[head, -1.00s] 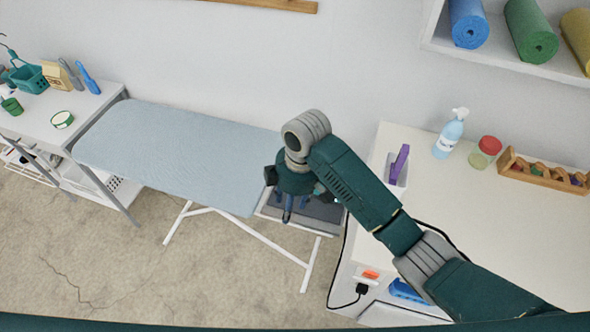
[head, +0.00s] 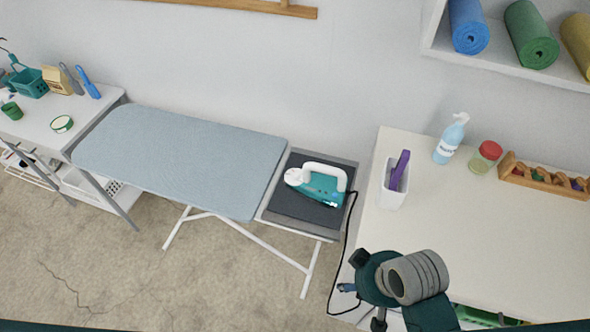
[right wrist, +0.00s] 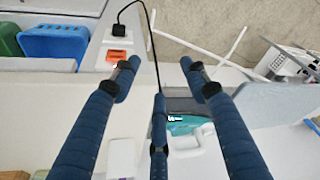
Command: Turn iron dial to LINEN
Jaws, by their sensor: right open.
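The teal and white iron (head: 322,190) lies on the dark rest pad (head: 299,205) at the right end of the ironing board (head: 185,155). Its dial and markings are too small to make out. In the right wrist view part of the iron (right wrist: 185,125) shows behind my middle finger, partly hidden. My right gripper (head: 362,303) is open and empty by the counter's front left corner, to the right of and nearer than the iron. Its blue fingers (right wrist: 158,82) are spread in the wrist view. My left gripper is not in view.
The black cord (head: 345,235) runs from the iron down beside the counter (head: 480,225) to a plug (right wrist: 119,30) near an orange switch (right wrist: 116,56). A white holder (head: 392,190) with a purple item and a spray bottle (head: 450,140) stand on the counter.

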